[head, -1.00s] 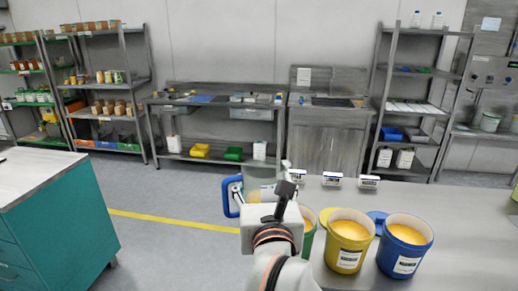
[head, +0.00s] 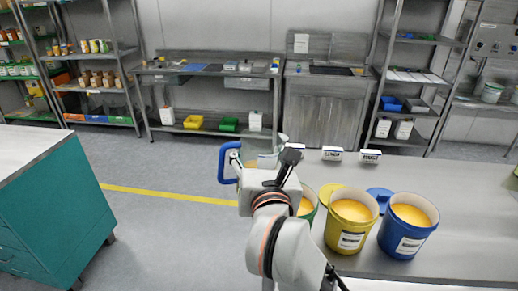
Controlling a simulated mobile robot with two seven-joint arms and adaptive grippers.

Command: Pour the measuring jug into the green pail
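The clear measuring jug (head: 262,160) with a blue handle (head: 228,163) is at the near left end of the grey table, mostly behind my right gripper. My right gripper (head: 284,163) appears shut on the jug; its fingers are partly hidden. The jug looks roughly upright and its contents are hard to make out. The green pail (head: 310,215) stands just right of my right wrist, largely hidden by my arm and the yellow pail. Orange-yellow filling shows at its top. My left gripper is not in view.
A yellow pail (head: 348,238) and a blue pail (head: 404,246), both with orange-yellow filling, stand right of the green pail. Yellow (head: 328,192) and blue (head: 378,196) lids lie behind them. Small label signs (head: 332,154) line the table's back edge. A teal cabinet (head: 55,225) stands left across open floor.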

